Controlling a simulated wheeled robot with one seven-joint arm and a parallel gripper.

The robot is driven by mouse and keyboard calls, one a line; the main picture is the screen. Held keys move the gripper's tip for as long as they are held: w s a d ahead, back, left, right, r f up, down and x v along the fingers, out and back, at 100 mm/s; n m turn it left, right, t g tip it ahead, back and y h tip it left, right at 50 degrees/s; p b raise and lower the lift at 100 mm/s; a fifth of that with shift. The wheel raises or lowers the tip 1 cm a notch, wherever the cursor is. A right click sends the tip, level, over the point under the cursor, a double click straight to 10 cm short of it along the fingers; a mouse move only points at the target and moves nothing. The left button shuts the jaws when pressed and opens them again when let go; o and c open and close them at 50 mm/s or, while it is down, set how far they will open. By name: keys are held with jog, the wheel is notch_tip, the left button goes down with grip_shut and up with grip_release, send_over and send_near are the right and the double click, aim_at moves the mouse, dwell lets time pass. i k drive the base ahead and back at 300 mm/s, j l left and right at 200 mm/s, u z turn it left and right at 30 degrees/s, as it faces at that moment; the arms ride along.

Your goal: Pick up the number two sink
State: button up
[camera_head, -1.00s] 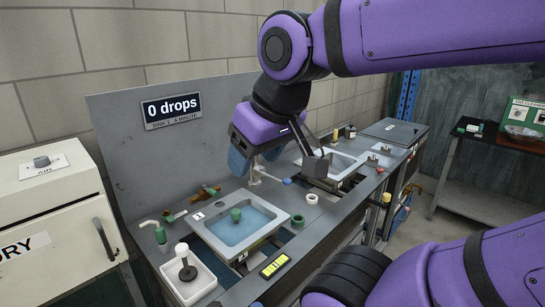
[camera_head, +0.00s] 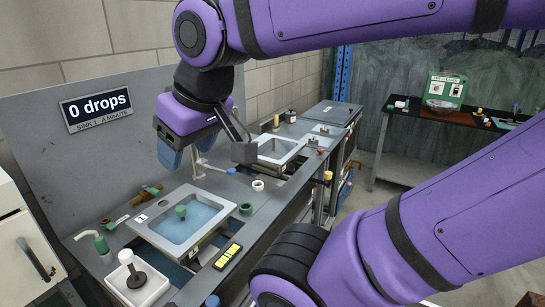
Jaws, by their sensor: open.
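Two grey sinks sit in the long counter. The near sink (camera_head: 157,232) holds blue water and a green plug; a small white tag on its corner seems to read 1. The farther sink (camera_head: 262,160) is pale and looks empty; I cannot read a number on it. My gripper (camera_head: 207,150) is open and empty, hanging above the counter between the two sinks, left of the farther one. Its near parts hide some of the counter and the farther sink's left side.
A white tap (camera_head: 200,165) stands below my gripper. A white cup (camera_head: 258,185) and a green ring (camera_head: 245,208) lie nearby. A white basin with a plunger (camera_head: 133,281) is at the near end. A "0 drops" sign (camera_head: 97,106) hangs behind. A dark table (camera_head: 455,122) stands at right.

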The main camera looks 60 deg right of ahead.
aim_at(276, 154)
jog(key=z, duration=1.1)
jog(key=l+u, duration=0.25)
jog(key=l, duration=0.55)
jog(key=i+l+u, duration=0.1)
jog(key=l, duration=0.2)
jog(key=i+l+u, duration=0.25)
jog(key=l, duration=0.4)
jog(key=i+l+u, duration=0.1)
jog(key=i+l, duration=0.15)
